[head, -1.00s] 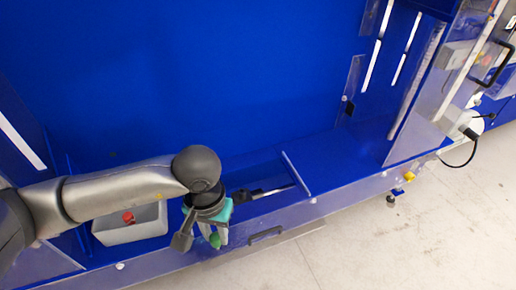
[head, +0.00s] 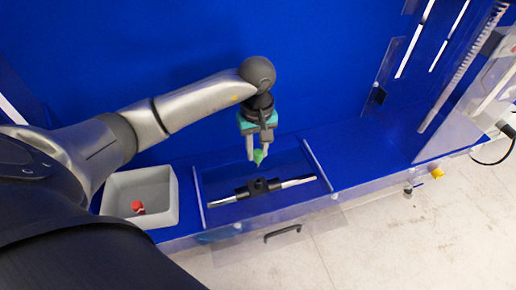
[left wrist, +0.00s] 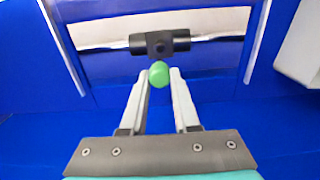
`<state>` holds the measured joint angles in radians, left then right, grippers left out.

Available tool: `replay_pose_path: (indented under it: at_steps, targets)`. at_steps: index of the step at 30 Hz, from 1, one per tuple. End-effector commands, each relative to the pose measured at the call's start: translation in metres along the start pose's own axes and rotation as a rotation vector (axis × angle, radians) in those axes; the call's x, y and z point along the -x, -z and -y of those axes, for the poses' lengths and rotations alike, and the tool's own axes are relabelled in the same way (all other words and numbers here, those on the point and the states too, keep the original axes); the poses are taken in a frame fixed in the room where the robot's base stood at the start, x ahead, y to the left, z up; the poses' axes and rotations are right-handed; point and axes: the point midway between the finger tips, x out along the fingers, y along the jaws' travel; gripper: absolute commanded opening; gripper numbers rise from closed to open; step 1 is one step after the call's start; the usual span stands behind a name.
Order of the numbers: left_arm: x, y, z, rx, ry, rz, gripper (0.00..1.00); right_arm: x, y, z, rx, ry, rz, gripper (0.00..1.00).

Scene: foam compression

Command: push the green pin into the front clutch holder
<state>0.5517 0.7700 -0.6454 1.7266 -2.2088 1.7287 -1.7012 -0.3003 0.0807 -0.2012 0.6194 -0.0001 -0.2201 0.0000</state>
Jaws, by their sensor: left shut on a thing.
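My left gripper (head: 257,156) is shut on the green pin (head: 258,157), which pokes out between the fingertips. In the left wrist view, the pin's round green end (left wrist: 158,74) shows between the two pale fingers. The black clutch holder (head: 258,187) sits on a silver bar in a blue recess. It lies just below and in front of the pin in the head view, with a visible gap. In the left wrist view, the holder (left wrist: 160,43) is just beyond the pin and roughly in line with it. My right gripper is out of view.
A grey bin (head: 155,187) with a red piece (head: 138,207) inside stands left of the recess. A tall blue panel (head: 180,60) rises behind, and a clear guard (head: 450,110) stands at the right. The blue shelf right of the recess is bare.

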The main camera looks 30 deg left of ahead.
Motion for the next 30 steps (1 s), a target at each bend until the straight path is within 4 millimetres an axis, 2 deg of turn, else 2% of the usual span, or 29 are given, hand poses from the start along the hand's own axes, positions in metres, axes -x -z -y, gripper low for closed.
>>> replay_pose_path:
  at_steps: [16, 30]
  targets:
    - [-0.051, 0.001, 0.0, -0.003, 0.001, -0.002, 0.0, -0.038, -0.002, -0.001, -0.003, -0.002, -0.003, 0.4]
    - [-0.056, 0.001, 0.0, -0.003, 0.0, -0.001, 0.0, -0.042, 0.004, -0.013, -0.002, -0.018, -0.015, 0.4]
